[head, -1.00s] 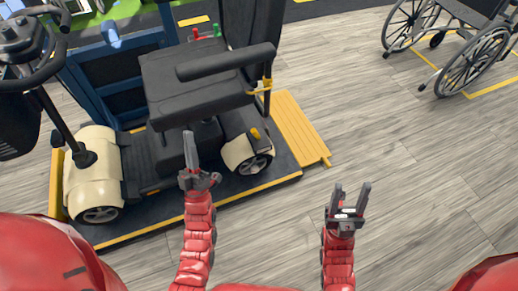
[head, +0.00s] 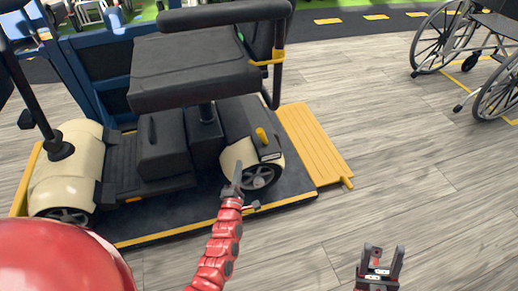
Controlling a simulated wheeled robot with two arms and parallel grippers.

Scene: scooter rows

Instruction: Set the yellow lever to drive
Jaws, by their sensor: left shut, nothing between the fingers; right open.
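The yellow lever (head: 261,135) is a short stub on the dark rear housing of the mobility scooter (head: 196,75), above the cream rear wheel cover. It leans slightly; the head view does not show any drive marking beside it. My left gripper (head: 238,165) is shut and empty, pointing up in front of the rear wheel cover, below and left of the lever. I cannot tell whether it touches the cover. My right gripper (head: 384,252) is open and empty over the floor at the lower right, well apart from the scooter.
The scooter stands on a dark platform (head: 170,222) with yellow edges. A yellow ramp plate (head: 312,143) lies to its right. A wheelchair (head: 470,60) stands at the upper right. The scooter's armrest and seat overhang the rear housing.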

